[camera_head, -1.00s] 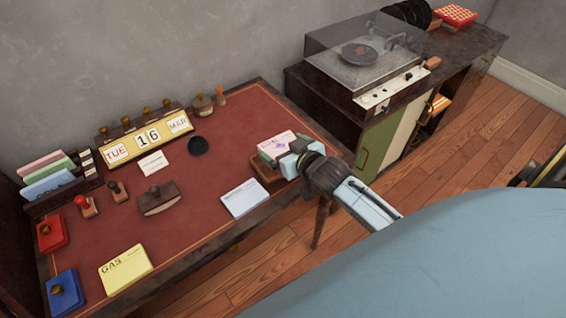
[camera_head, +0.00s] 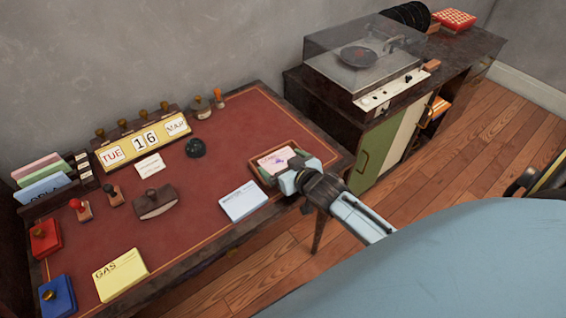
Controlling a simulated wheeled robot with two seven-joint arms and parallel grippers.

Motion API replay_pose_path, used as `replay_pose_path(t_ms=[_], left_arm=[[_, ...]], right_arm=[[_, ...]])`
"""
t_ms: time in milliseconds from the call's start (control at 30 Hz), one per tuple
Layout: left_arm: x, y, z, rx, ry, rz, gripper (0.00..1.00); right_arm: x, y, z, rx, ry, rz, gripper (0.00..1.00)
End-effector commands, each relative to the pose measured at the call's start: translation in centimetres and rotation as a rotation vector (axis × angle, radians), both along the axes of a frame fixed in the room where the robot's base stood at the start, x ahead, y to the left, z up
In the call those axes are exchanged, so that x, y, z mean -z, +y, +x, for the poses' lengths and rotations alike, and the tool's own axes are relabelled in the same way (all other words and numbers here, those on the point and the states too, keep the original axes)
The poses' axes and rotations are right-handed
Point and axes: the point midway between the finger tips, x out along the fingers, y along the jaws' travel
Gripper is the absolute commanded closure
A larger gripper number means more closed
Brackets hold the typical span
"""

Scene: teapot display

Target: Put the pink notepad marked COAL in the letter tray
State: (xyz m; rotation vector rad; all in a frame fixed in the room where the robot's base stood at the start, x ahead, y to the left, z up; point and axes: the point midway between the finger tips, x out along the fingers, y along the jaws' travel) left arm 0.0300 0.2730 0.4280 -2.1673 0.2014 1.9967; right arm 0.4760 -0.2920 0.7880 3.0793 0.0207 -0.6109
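The pink notepad (camera_head: 274,161) lies inside the brown wooden letter tray (camera_head: 256,170) at the right part of the desk. The tray's rim shows around it, and its printed word is too small to read. My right gripper (camera_head: 298,176) is at the tray's front right corner, beside the notepad. Its light blue fingers look spread apart, with nothing seen between them. The gripper hides the near right part of the tray. My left gripper is not in view.
A white-and-blue notepad (camera_head: 243,201) lies left of the tray, and a yellow GAS notepad (camera_head: 121,274) lies near the front. A calendar stand (camera_head: 142,144) and stamps stand behind. A record player (camera_head: 365,62) sits on the cabinet at right.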

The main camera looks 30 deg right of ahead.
Motion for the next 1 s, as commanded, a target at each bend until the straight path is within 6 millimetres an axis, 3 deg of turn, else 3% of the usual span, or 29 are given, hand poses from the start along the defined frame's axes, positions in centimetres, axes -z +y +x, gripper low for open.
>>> replay_pose_path(t_ms=[267,700,1000], left_arm=[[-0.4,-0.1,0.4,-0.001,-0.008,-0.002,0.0],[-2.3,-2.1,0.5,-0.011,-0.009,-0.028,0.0],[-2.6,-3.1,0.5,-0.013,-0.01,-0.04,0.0]], right_arm=[[-0.6,0.0,-0.6,-0.001,0.001,0.0,0.0],[-3.9,-0.1,-8.4,0.0,0.002,0.0,0.0],[-4.9,-0.2,-11.0,0.001,0.0,0.0,0.0]])
